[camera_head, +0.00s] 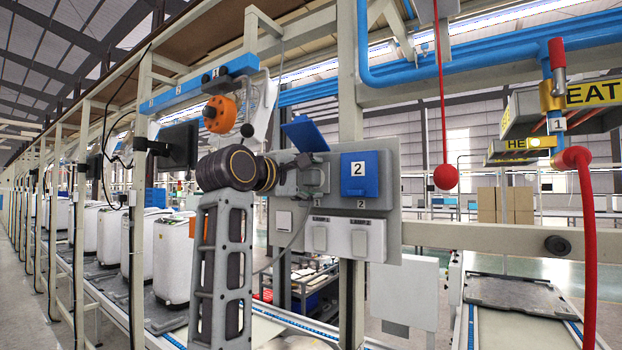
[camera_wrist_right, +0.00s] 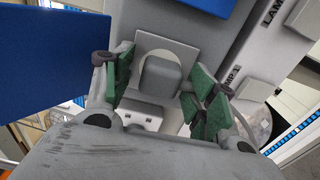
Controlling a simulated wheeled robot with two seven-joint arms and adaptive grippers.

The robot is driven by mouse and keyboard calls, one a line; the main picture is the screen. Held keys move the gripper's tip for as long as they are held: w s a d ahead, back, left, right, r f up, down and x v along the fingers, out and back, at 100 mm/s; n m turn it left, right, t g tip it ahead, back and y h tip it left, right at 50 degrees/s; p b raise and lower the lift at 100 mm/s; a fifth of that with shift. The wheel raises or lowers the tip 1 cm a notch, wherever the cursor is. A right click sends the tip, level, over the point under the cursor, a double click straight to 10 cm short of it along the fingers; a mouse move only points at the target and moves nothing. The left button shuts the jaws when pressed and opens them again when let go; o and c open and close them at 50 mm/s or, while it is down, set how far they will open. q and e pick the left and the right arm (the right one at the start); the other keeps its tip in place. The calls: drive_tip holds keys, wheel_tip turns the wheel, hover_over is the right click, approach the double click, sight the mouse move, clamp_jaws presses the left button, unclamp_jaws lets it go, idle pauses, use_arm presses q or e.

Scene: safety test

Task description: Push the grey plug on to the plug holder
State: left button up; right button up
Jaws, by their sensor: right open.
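My right gripper (camera_wrist_right: 160,80) is open, with its green-padded fingers on either side of a grey rounded block (camera_wrist_right: 162,76), which looks like the grey plug. The block sits in front of a light square plate (camera_wrist_right: 182,50) that may be the plug holder. I cannot tell how far it is pushed on, or whether the pads touch it. In the head view, my right gripper (camera_head: 298,178) is at the panel (camera_head: 335,158), by position 1. The blue cover (camera_head: 305,134) there is raised, and it also shows in the wrist view (camera_wrist_right: 45,50). My left gripper is not in view.
The blue cover marked 2 (camera_head: 360,175) is closed to the right. Lamp switches (camera_head: 340,238) sit below, and a grey cable (camera_head: 285,250) hangs under the panel. A red ball on a cord (camera_head: 447,177) and a red hose (camera_head: 588,250) are farther right.

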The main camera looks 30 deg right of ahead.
sight(307, 177)
drive_tip(key=shift+c, duration=0.5)
clamp_jaws()
drive_tip(key=shift+a, duration=0.15)
drive_tip(key=shift+s+a, duration=0.25)
drive_tip(key=shift+a, duration=0.2)
drive_tip(key=shift+s+a+b, duration=0.1)
drive_tip(key=shift+a+b, duration=0.15)
drive_tip(key=shift+b, duration=0.05)
drive_tip(key=shift+s+a, duration=0.15)
drive_tip(key=shift+a, duration=0.15)
drive_tip(key=shift+b+v, duration=0.4)
drive_tip(key=shift+v, duration=1.35)
